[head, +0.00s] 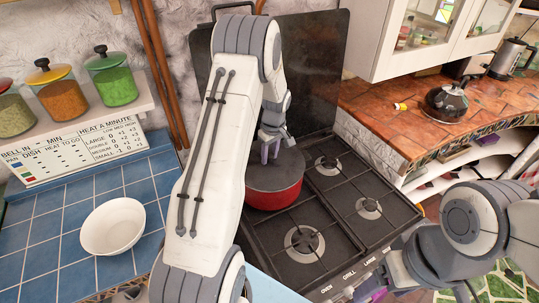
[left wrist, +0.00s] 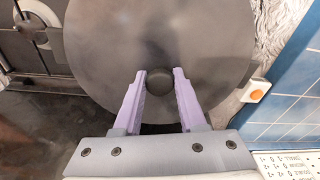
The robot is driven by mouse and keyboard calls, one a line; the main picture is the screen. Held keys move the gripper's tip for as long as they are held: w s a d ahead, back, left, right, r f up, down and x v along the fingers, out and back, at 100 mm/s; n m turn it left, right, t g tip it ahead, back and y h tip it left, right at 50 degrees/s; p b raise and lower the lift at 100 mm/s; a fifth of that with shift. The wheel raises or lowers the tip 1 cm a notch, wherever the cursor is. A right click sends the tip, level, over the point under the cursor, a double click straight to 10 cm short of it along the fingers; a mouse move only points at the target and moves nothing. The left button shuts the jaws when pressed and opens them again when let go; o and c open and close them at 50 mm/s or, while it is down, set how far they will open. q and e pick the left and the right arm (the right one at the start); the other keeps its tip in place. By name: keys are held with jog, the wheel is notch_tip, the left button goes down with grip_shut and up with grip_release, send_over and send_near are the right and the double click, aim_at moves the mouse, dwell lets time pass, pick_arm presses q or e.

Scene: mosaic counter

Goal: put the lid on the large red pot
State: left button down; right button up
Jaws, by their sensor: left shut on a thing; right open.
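The large red pot (head: 272,197) sits on the back left part of the stove, partly hidden by my left arm. The dark round lid (head: 285,176) shows at the pot's top; I cannot tell whether it rests on the rim or is slightly above it. My left gripper (head: 270,154) is over the pot, pointing down. In the left wrist view the lid (left wrist: 160,35) fills the upper middle, and my left gripper (left wrist: 159,84) has its purple fingers shut on the lid's round knob (left wrist: 159,86). My right gripper (head: 378,295) is low at the stove's front right, open and mostly hidden.
The stove's burner grates (head: 303,240) are bare in front and to the right of the pot. A white bowl (head: 113,226) stands on the blue tiled counter. Glass jars (head: 112,78) line a shelf at left. A dark kettle (head: 446,103) stands on the right counter.

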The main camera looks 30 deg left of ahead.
dwell(0.3)
pick_arm(q)
grip_release()
dwell(0.4)
jog(key=shift+r+p, duration=2.35)
jog(key=shift+r, duration=1.15)
jog(key=shift+d, duration=0.1)
